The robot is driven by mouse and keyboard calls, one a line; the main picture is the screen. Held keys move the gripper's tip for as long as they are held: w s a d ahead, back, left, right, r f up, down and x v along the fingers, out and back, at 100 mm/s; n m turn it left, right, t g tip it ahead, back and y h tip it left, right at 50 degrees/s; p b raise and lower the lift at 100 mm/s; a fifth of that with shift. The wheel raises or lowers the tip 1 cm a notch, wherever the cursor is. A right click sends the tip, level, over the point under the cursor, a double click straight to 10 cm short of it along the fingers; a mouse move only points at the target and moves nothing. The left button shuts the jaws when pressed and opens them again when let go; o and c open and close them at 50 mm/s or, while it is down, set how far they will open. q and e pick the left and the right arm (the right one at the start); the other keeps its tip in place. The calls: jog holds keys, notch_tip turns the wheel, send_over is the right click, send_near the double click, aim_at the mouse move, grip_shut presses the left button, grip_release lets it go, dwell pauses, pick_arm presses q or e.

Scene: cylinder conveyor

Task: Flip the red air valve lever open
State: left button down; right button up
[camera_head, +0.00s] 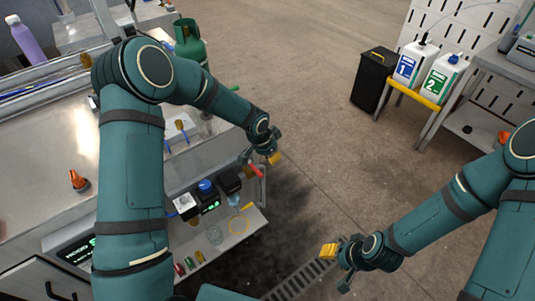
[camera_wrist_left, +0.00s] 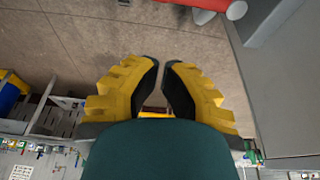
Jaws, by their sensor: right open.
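The red lever (camera_head: 256,170) sits on a grey upright pipe (camera_head: 262,187) at the right edge of the workbench in the head view. My left gripper (camera_head: 272,158) is just above and right of the lever, close to it; I cannot tell whether they touch. In the left wrist view, the left gripper's yellow fingers (camera_wrist_left: 162,72) are drawn nearly together with only a thin gap and nothing between them. A red bar (camera_wrist_left: 205,5) shows beyond them at the top edge. My right gripper (camera_head: 340,254) is open and empty over the floor at the lower right.
A blue-topped device (camera_head: 206,188) and small boxes stand on the bench shelf near the lever. A green gas cylinder (camera_head: 189,42) stands behind my left arm. White jugs (camera_head: 410,63) on a yellow stand are at the upper right. The middle floor is clear.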

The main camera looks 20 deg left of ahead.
aim_at(255, 171)
pick_arm(q)
jog(key=x, duration=0.6)
jog(key=s+a, duration=0.2)
jog(key=s, duration=0.1)
jog(key=shift+a+r, duration=0.2)
jog(key=shift+r, duration=0.2)
